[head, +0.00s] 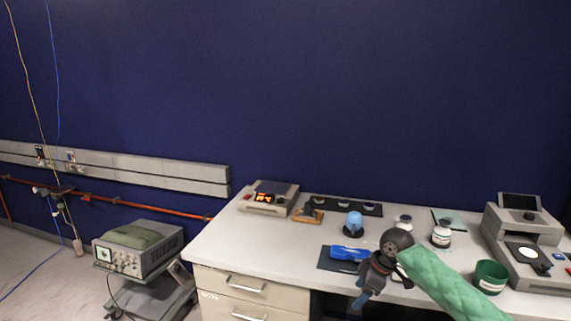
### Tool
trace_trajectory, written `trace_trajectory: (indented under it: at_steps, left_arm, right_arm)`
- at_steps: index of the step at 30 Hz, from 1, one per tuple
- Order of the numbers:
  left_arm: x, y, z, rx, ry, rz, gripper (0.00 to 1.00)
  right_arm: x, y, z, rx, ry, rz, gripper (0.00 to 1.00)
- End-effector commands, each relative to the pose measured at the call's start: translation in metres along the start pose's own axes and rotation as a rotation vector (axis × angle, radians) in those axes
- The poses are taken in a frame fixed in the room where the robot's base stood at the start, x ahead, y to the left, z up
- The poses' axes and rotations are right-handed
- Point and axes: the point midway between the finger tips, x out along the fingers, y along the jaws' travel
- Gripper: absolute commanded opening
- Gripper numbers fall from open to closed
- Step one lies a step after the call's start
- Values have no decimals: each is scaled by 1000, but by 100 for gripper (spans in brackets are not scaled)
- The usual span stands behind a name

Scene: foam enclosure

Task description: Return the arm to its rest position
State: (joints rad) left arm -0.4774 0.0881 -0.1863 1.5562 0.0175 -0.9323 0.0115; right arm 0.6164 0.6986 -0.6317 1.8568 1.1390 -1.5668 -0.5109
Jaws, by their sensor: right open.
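My right arm, in a green quilted sleeve (450,284), comes in from the lower right over the white desk (235,245). My right gripper (361,298) is dark, points down and left, and is at the desk's front edge in the picture. It is open, and I see nothing between its fingers. A blue object (347,253) on a dark mat (328,264) lies just behind and left of it; the gripper partly covers the mat. Whether they touch cannot be told. My left gripper is not in view.
A blue-topped item (353,222), white jars (441,237), a green cup (490,277) and a grey machine (500,232) stand around the arm. A device with an orange display (269,198) and black tray (372,209) are behind. The desk's left front is clear. An oscilloscope cart (140,255) stands left.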

Motion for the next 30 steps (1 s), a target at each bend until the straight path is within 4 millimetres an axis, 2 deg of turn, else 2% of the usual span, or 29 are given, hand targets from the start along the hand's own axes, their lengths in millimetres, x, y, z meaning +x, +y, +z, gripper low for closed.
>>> trace_trajectory:
  at_steps: [1, 6, 15, 21, 30]
  left_arm:
    - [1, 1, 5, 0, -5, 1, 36]
    - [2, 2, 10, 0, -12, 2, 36]
    - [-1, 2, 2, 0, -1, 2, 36]
    - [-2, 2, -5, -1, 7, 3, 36]
    - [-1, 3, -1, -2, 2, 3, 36]
  right_arm:
    - [16, -14, 0, 8, 3, -3, 70]
    - [53, -55, 0, 51, 14, 15, 70]
    - [102, -126, 8, 164, 38, 57, 70]
    - [123, -172, 19, 265, 52, 92, 70]
    - [138, -236, 48, 452, 58, 156, 70]
